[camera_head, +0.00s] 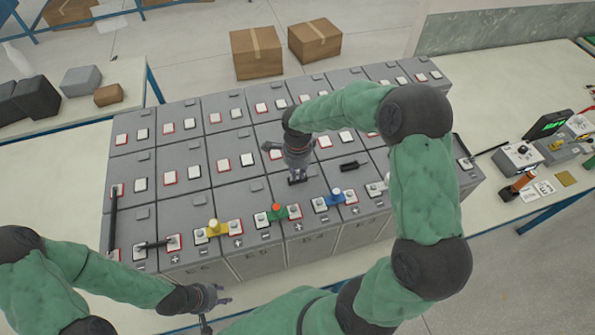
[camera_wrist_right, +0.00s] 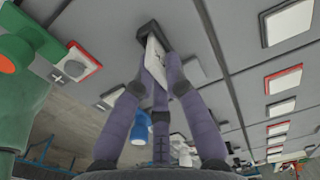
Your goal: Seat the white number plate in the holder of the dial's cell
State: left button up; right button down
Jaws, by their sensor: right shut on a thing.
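My right gripper (camera_head: 297,178) points down at the battery block, over a cell in the front row. In the right wrist view the gripper (camera_wrist_right: 160,72) is shut on the white number plate (camera_wrist_right: 155,57). The plate stands tilted in that picture, its far end at a dark holder (camera_wrist_right: 149,34) on the grey cell top. I cannot tell whether it is inside the holder or only against it. The plate is hardly visible in the head view. A grey box with a dial (camera_head: 519,154) stands on the right bench. My left gripper (camera_head: 222,302) appears open and empty in front of the block.
A black bar (camera_head: 354,165) lies right of my right gripper. More white plates (camera_head: 530,193) lie on the right bench. Cardboard boxes (camera_head: 256,52) stand behind.

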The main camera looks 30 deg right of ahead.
jog(key=shift+f, duration=0.15)
jog(key=c, duration=1.3)
grip_release()
jog(key=shift+r, duration=0.3)
notch_tip(320, 180, up, 12)
jog(key=shift+f+b, duration=0.1)
jog(key=shift+b, duration=0.6)
